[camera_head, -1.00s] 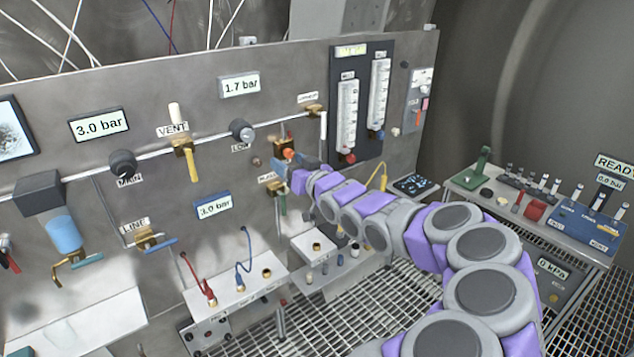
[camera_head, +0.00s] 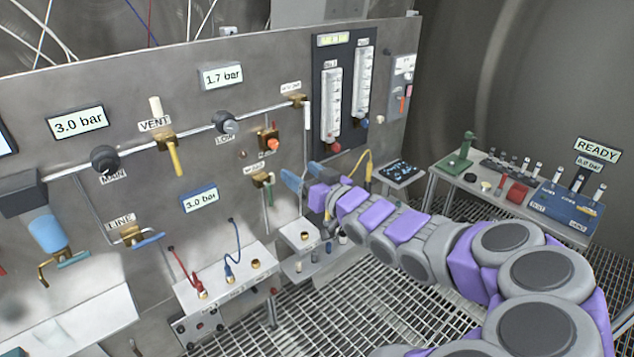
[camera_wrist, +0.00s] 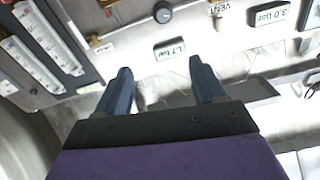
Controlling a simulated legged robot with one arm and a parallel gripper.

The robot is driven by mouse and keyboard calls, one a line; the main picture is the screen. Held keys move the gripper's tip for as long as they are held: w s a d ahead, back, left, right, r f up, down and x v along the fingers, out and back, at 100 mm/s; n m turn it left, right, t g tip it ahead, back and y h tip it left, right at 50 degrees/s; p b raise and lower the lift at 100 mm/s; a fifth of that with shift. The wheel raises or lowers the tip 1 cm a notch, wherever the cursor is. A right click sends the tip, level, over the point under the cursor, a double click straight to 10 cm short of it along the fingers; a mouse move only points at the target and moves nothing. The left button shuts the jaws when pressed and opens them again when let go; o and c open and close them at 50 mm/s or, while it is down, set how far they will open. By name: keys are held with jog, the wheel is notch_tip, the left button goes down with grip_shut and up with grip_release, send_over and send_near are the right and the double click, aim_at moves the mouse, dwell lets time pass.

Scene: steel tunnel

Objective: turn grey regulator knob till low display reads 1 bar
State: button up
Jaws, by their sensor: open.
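The grey regulator knob (camera_head: 225,122), labelled LOW, sits on the pipe across the upper panel. The low display (camera_head: 221,76) above it reads 1.7 bar. In the wrist view, which looks at the panel upside down, the knob (camera_wrist: 162,12) is at the top edge and the 1.7 bar display (camera_wrist: 170,48) lies just below it. My gripper (camera_wrist: 159,66) is open and empty, its two blue fingers apart below the display in that picture. In the head view my gripper (camera_head: 305,178) is right of and lower than the knob, not touching it.
A black MAIN knob (camera_head: 105,158) and 3.0 bar display (camera_head: 79,123) are at left. The VENT valve (camera_head: 168,142) is left of the grey knob; an orange-red button (camera_head: 272,143) is right. Flow tubes (camera_head: 332,105) stand further right. A socket shelf (camera_head: 235,278) juts out below.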

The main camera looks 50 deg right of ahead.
jog(key=shift+b+v, duration=0.55)
jog(key=shift+v, duration=1.8)
jog(key=shift+w+a, duration=0.1)
